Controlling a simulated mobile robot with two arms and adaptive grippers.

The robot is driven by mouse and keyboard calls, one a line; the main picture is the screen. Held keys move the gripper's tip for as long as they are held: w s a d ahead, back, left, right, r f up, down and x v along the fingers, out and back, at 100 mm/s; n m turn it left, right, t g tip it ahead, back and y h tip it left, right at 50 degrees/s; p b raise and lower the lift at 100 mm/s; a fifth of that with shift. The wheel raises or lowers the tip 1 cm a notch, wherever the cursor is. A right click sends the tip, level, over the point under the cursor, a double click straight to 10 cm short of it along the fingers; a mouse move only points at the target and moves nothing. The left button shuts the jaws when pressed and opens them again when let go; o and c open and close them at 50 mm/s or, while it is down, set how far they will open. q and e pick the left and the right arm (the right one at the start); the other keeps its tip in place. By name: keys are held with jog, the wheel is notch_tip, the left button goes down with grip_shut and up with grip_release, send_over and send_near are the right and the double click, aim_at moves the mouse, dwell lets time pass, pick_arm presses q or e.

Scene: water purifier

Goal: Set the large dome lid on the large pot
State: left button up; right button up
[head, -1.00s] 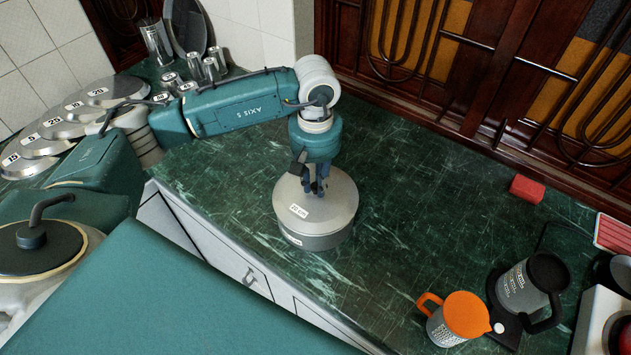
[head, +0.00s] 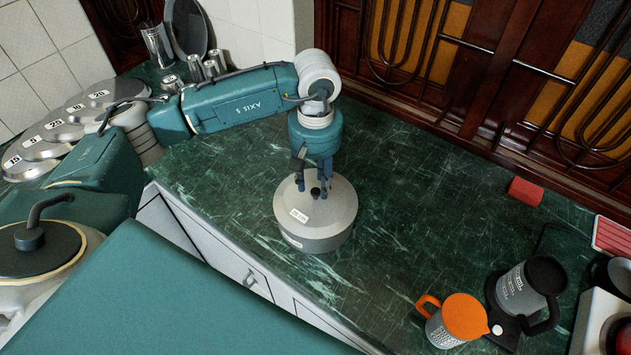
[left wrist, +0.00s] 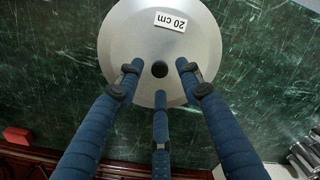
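The large grey dome lid (head: 335,198) sits on the large pot (head: 322,243) on the green marble counter, and looks level. The lid carries a "20 cm" label and a small black knob (head: 315,192). In the left wrist view the lid (left wrist: 190,50) fills the top middle, with its knob (left wrist: 159,69) between my fingertips. My left gripper (head: 313,187) is just above the lid, its three blue fingers spread around the knob with a visible gap. It is open and empty. The pot is hidden under the lid in the wrist view. My right gripper is not in view.
Several labelled metal lids (head: 65,132) lie at the far left, with metal cups (head: 195,68) behind. An orange-lidded mug (head: 463,318), a black-lidded jug (head: 528,285) and a red block (head: 525,191) are at the right. The counter around the pot is clear.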

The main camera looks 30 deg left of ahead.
aim_at(315, 191)
pick_arm(q)
notch_tip(315, 191, up, 11)
jog(key=b, duration=0.3)
jog(key=shift+f, duration=0.15)
dwell(0.3)
